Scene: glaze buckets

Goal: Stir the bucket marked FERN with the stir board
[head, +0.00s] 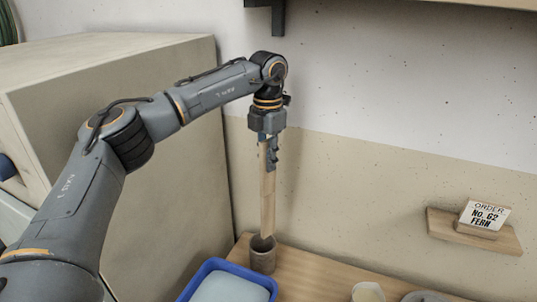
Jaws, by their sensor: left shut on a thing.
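My left gripper (268,150) points down from the end of my left arm and is shut on the upper part of the stir board (267,203), a long pale wooden slat. The board hangs nearly upright. Its lower end is at the mouth of a brown-grey round pot (262,259) on the table; how far inside it reaches cannot be told. No bucket marked FERN can be made out. My right gripper is not in view.
A blue-rimmed tub (212,265) with pale contents stands in front of the pot. At the bottom edge, partly cut off, are a pale cup (368,292) and a grey round rim (425,297). The wooden table (310,277) is bare between. A large beige cabinet (130,75) stands left; the wall is close behind.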

